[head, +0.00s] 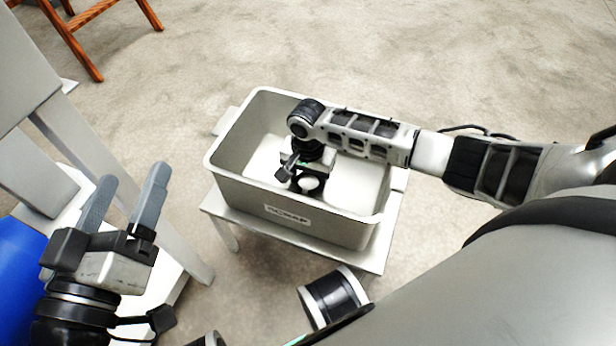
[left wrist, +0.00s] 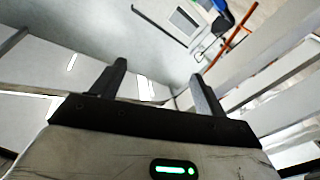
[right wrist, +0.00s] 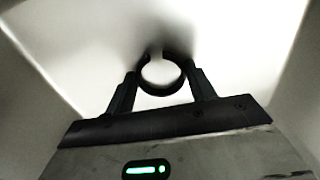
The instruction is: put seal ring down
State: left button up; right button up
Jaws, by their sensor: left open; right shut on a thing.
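The seal ring (right wrist: 166,91) is a dark ring that appears broken by a gap at its far side. My right gripper (right wrist: 160,72) is shut on it, with one finger at each side. Pale bin floor lies beyond the ring; whether the ring touches it I cannot tell. In the head view my right gripper (head: 303,182) reaches down inside the grey scrap bin (head: 240,190), and the ring is not clearly seen there. My left gripper (head: 133,176) is open and empty, left of the bin; it also shows in the left wrist view (left wrist: 158,72).
The bin stands on a small light table (head: 375,262), its walls enclosing my right gripper. A grey frame (head: 140,205) and a blue object (head: 20,265) are at the left. A wooden chair (head: 75,30) stands far left. The floor behind the bin is clear.

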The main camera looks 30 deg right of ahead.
aim_at(308, 187)
jog(key=o, duration=1)
jog(key=shift+f, duration=0.15)
jog(key=shift+c, duration=0.2)
jog(key=shift+r+p, duration=0.4)
jog(key=shift+r, duration=0.45)
notch_tip(308, 187, up, 4)
jog(key=shift+f+p, duration=0.15)
jog(key=shift+p, duration=0.9)
pick_arm(q)
jog(key=f+p, duration=0.1)
jog(key=s+f+g+y+p, duration=0.1)
jog(key=a+f+g+y+p, duration=0.1)
jog(key=shift+s+m, duration=0.15)
jog(key=shift+m, duration=0.15)
pick_arm(e)
notch_tip(308, 187, up, 7)
pick_arm(q)
jog(key=shift+g, duration=0.3)
